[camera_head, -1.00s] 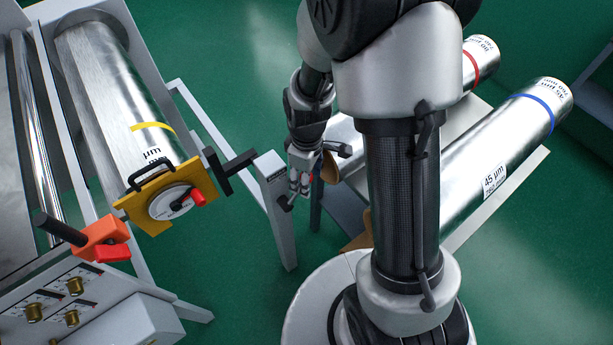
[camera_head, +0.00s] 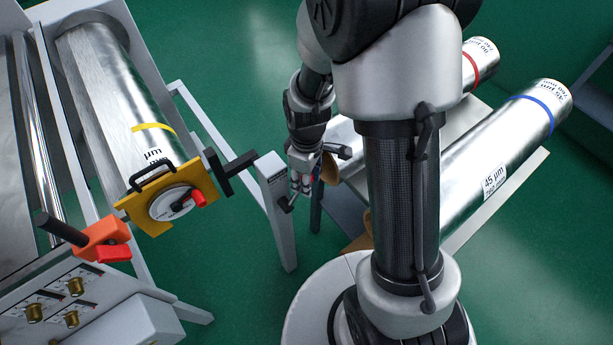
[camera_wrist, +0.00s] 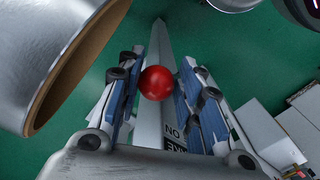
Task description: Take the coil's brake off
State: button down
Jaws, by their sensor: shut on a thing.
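My gripper (camera_head: 299,188) is low beside the top of a grey post (camera_head: 273,190) of the machine stand. In the wrist view its two blue-and-grey fingers are closed on a red ball knob (camera_wrist: 157,83), one finger on each side. Behind the knob, the grey post carries a partly hidden label (camera_wrist: 173,141). The lever below the knob is mostly hidden. The silver foil coil (camera_head: 100,85) with a yellow band lies in the machine at left. A yellow plate (camera_head: 137,202) with a round dial and red handle (camera_head: 199,199) covers its near end.
Coils with a blue band (camera_head: 537,103) and a red band (camera_head: 468,68) lie on a rack at right, close to my arm. A cardboard core end (camera_wrist: 75,75) is close left in the wrist view. An orange clamp (camera_head: 102,236) is at the machine's front left. Green floor lies between.

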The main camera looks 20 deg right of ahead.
jog(key=shift+w, duration=0.2)
jog(key=shift+s+a+r+t+h, duration=0.15)
jog(key=shift+a+r+t+h, duration=0.3)
jog(key=shift+h, duration=0.45)
jog(key=shift+a, duration=0.1)
jog(key=c, duration=1.4)
grip_release()
jog(key=shift+o, duration=0.9)
jog(key=shift+s, duration=0.1)
notch_tip(320, 180, up, 12)
jog(key=a, duration=0.1)
jog(key=shift+s+a, duration=0.2)
